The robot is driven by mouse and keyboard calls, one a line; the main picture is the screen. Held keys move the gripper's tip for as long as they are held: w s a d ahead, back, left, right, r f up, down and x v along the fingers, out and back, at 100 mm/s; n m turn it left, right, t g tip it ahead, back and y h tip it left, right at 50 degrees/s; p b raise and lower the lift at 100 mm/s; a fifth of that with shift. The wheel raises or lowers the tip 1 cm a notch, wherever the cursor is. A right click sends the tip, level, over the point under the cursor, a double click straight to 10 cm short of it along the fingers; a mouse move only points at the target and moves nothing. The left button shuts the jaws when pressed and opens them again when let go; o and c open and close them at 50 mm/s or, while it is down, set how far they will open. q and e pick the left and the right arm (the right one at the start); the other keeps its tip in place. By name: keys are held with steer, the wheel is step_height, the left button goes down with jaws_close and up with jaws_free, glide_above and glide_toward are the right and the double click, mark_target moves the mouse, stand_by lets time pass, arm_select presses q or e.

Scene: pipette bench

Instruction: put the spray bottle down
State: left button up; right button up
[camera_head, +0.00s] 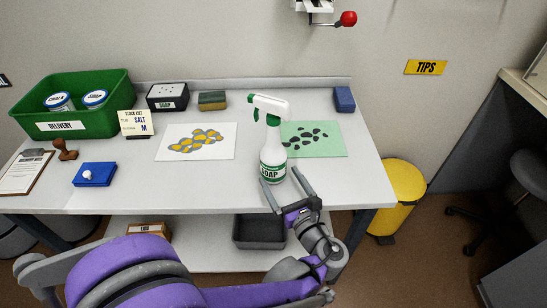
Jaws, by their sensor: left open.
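The spray bottle (272,160) is white with a green and white trigger head and a label that reads SOAP. It stands upright on the white bench (230,195), near the front edge and partly in front of the green sheet. My left gripper (283,174) is open at the bottle's lower part, with one finger on each side in the picture. I cannot tell whether the fingers touch it. My right gripper is not in view.
A white sheet with yellow shapes (170,133) lies left of the bottle. A green sheet with dark spots (325,140) lies behind right. A green delivery crate (115,112), a blue pad (84,176) and a stamp (66,149) are at left. A yellow bin (400,190) stands right of the bench.

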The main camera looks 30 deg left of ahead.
mark_target(274, 165)
arm_select(q)
steer(key=x, duration=0.5)
steer(key=shift+w+a+r+b, duration=0.1)
steer(key=shift+w+r+b, duration=0.05)
steer(key=shift+r+b, duration=0.15)
jaws_close()
